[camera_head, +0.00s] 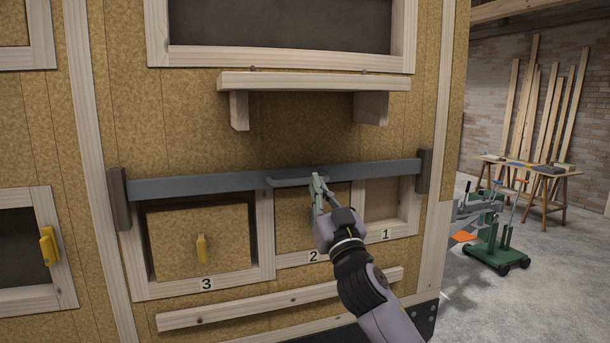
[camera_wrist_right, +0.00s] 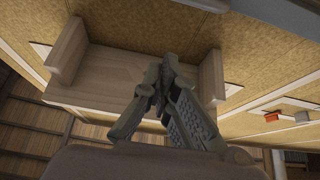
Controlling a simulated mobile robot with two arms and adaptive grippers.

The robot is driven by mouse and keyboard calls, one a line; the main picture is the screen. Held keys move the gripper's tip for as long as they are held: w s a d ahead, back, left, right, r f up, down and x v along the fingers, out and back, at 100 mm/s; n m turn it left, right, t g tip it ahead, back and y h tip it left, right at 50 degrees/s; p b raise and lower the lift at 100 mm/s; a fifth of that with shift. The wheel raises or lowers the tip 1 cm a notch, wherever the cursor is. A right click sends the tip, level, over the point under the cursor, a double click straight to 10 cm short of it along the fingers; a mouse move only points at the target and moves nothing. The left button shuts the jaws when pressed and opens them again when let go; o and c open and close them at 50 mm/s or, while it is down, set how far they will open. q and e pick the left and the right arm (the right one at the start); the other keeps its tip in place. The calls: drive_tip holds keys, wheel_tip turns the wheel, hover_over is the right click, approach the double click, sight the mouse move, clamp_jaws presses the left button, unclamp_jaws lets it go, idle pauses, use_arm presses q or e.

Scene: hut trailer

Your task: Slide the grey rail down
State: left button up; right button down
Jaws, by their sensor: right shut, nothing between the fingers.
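The grey rail (camera_head: 200,185) runs across the top of the numbered openings in the head view, between two dark end brackets. A lighter grey handle (camera_head: 290,182) sits at its middle. My right gripper (camera_head: 317,178) is shut and empty, with its fingertips at the right end of the handle; I cannot tell whether they touch it. In the right wrist view my gripper (camera_wrist_right: 158,85) shows its closed fingers in front of the wooden shelf's underside (camera_wrist_right: 110,75). My left gripper is not in view.
The shelf (camera_head: 310,82) juts out above the rail. Below are compartment 3 with a panel (camera_head: 200,238) and yellow handle, compartment 2 (camera_head: 295,222) partly behind my arm, and compartment 1 (camera_head: 385,200). A wooden strip (camera_head: 230,309) runs below. A green cart (camera_head: 497,245) stands right.

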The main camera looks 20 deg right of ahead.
drive_tip(key=p+x, duration=0.4)
drive_tip(key=x, duration=0.6)
drive_tip(key=shift+w+f+b, duration=0.1)
drive_tip(key=shift+f+b, duration=0.35)
drive_tip(key=shift+f, duration=1.8)
drive_tip(key=b, duration=0.5)
approach(305, 176)
wheel_tip(305, 176, up, 2)
drive_tip(key=w+a, duration=0.2)
drive_tip(key=shift+s+a+r, duration=0.2)
drive_tip(key=shift+s+p, duration=0.1)
drive_tip(key=shift+p, duration=0.2)
drive_tip(key=shift+r, duration=0.2)
